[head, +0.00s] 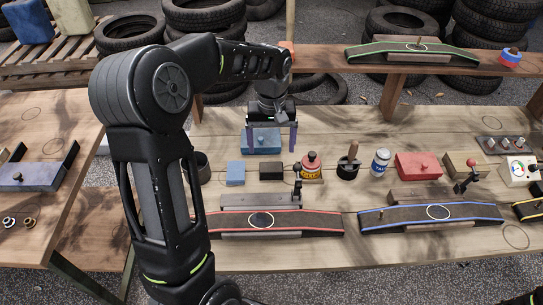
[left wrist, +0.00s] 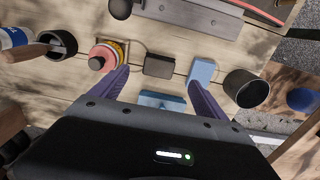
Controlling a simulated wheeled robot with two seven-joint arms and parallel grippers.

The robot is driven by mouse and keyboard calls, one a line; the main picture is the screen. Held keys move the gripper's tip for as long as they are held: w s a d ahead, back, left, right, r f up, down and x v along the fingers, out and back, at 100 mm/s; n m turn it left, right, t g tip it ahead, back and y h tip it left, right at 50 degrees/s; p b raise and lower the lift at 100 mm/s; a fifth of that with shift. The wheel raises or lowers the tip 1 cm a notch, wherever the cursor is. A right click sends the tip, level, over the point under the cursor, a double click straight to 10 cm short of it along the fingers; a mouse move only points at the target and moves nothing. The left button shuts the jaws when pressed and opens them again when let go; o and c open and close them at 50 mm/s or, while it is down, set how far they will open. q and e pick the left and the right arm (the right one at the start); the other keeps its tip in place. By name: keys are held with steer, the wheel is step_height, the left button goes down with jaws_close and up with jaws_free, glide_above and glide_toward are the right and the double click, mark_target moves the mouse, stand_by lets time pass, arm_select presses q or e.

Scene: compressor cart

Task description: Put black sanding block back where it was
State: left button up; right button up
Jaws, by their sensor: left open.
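The black sanding block (head: 272,172) appears to be the small dark block lying on the wooden table, between a light blue block (head: 235,174) and a red-and-yellow round item (head: 311,165). It also shows in the left wrist view (left wrist: 159,66), just beyond the fingertips and apart from them. My left gripper (head: 271,148) is open and empty, fingers pointing down, behind the block in the head view. A blue box with a knob (head: 262,136) stands by its fingers; it also shows in the left wrist view (left wrist: 166,101). My right gripper is not in view.
A red-edged ramp (head: 315,222) with a ringed dark oval and a blue-edged ramp (head: 395,217) lie along the front. A dark cup holding a handled tool (head: 348,165), a white-and-blue jar (head: 380,162) and a red box (head: 418,166) stand right. A raised shelf (head: 330,62) runs behind.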

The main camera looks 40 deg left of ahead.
arm_select(q)
steer(key=shift+r, duration=0.5)
